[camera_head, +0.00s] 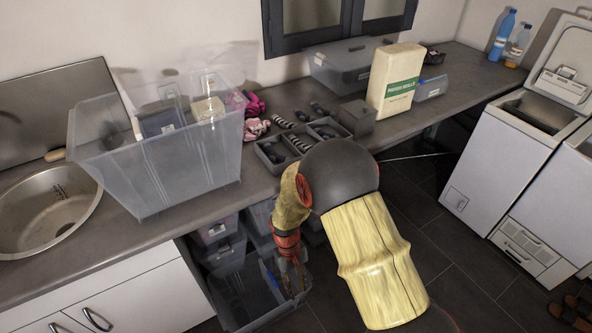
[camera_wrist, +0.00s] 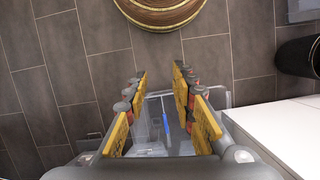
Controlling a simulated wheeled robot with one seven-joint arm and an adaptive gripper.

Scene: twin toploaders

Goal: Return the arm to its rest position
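My arm shows in the head view as a thick yellow link and a dark round joint in front of the counter. My gripper (camera_head: 292,274) hangs down below the counter's front edge, over an open bin on the floor. In the wrist view my gripper (camera_wrist: 165,103) has its two yellow-padded fingers apart, with nothing between them. Behind the fingers, a clear bin with a blue item (camera_wrist: 166,122) shows.
The grey counter (camera_head: 175,213) carries a large clear bin (camera_head: 195,165), a divided tray (camera_head: 270,158) and a white-green package (camera_head: 394,80). A sink (camera_head: 45,205) is at left. Open toploader washers (camera_head: 515,150) stand at right. Dark tiled floor (camera_head: 430,215) is clear between.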

